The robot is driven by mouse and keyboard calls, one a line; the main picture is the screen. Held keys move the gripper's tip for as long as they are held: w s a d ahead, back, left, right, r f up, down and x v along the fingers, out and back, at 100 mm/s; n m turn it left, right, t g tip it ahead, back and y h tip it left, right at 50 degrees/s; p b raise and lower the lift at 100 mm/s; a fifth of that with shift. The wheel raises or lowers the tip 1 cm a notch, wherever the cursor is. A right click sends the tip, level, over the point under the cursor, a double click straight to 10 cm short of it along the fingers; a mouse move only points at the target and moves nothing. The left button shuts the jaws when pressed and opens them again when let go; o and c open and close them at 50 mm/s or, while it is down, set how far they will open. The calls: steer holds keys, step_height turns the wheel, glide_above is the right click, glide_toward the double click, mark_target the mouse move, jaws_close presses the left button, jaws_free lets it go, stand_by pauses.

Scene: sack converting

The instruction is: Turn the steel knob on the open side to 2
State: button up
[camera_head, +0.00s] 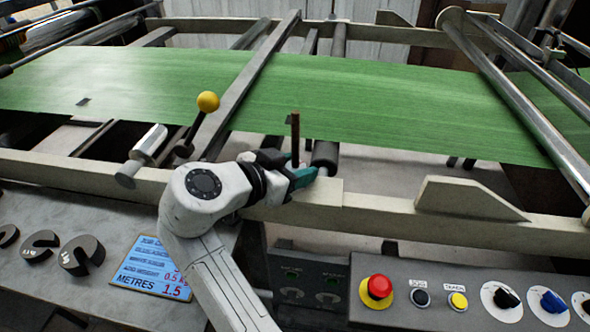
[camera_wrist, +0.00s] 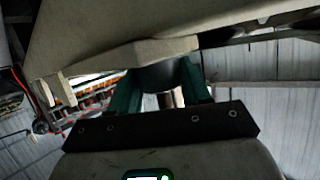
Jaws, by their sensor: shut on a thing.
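My gripper (camera_head: 303,176) is at the near beam of the machine, beside the end of a dark roller. Its teal fingers (camera_wrist: 160,92) stand on both sides of a dark round knob-like part (camera_wrist: 157,78) in the wrist view and are shut on it. This part sits just under a pale block of the beam. In the head view my gripper hides it. I cannot tell whether it is the steel knob, and no scale or number on it can be read.
Green web (camera_head: 370,100) runs across the machine behind the pale near beam (camera_head: 380,213). A brown upright rod (camera_head: 295,135) and a yellow-ball lever (camera_head: 208,102) stand close to my gripper. A control panel with a red button (camera_head: 377,287) is at the lower right.

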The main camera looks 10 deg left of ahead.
steer(key=shift+f, duration=0.1)
steer(key=o, duration=1)
steer(key=shift+c, duration=0.2)
steer(key=v, duration=1)
steer(key=shift+s+a+r, duration=0.2)
steer(key=shift+s+r, duration=0.05)
steer(key=shift+s, duration=0.05)
